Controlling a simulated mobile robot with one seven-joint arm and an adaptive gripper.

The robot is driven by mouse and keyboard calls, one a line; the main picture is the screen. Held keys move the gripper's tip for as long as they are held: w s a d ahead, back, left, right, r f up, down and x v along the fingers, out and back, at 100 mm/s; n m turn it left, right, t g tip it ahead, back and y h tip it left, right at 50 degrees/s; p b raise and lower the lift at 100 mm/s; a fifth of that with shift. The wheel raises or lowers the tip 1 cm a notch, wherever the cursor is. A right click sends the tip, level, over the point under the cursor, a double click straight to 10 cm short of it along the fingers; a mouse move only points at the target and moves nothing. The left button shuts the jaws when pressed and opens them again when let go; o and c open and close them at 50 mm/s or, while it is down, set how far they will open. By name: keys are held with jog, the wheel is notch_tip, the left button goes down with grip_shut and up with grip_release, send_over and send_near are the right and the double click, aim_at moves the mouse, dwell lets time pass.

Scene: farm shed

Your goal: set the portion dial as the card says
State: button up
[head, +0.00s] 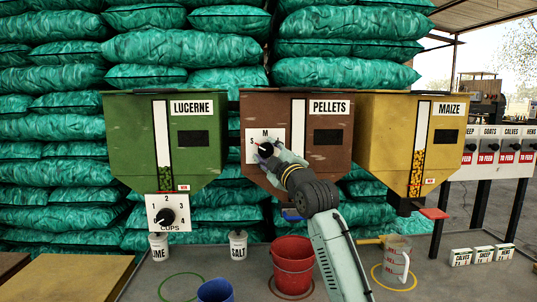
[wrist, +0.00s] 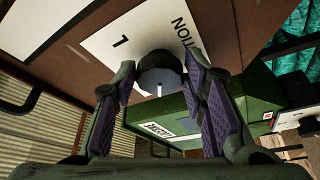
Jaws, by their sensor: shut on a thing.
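The portion dial is a dark round knob (wrist: 160,75) on a white plate (head: 252,140) on the front of the brown PELLETS hopper (head: 310,170). The letters S and M show on the plate in the head view; my gripper covers its right and lower parts. My gripper (head: 266,151) is shut on the knob, with one finger on each side of it in the wrist view (wrist: 162,88). A white mark on the knob points towards the bottom of the wrist picture. I cannot make out a card with a setting on it.
A green LUCERNE hopper (head: 125,150) with a cups dial (head: 168,212) stands left, a yellow MAIZE hopper (head: 385,150) right. Below are a red bucket (head: 292,268), a blue bucket (head: 216,291) and a clear jug (head: 397,262). Small labelled boxes (head: 482,254) stand far right.

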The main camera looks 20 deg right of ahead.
dwell(0.4)
jog(key=o, duration=1.1)
jog(key=shift+c, duration=0.2)
jog(key=shift+s, duration=0.15)
jog(key=v, duration=1.1)
jog(key=shift+s, duration=0.4)
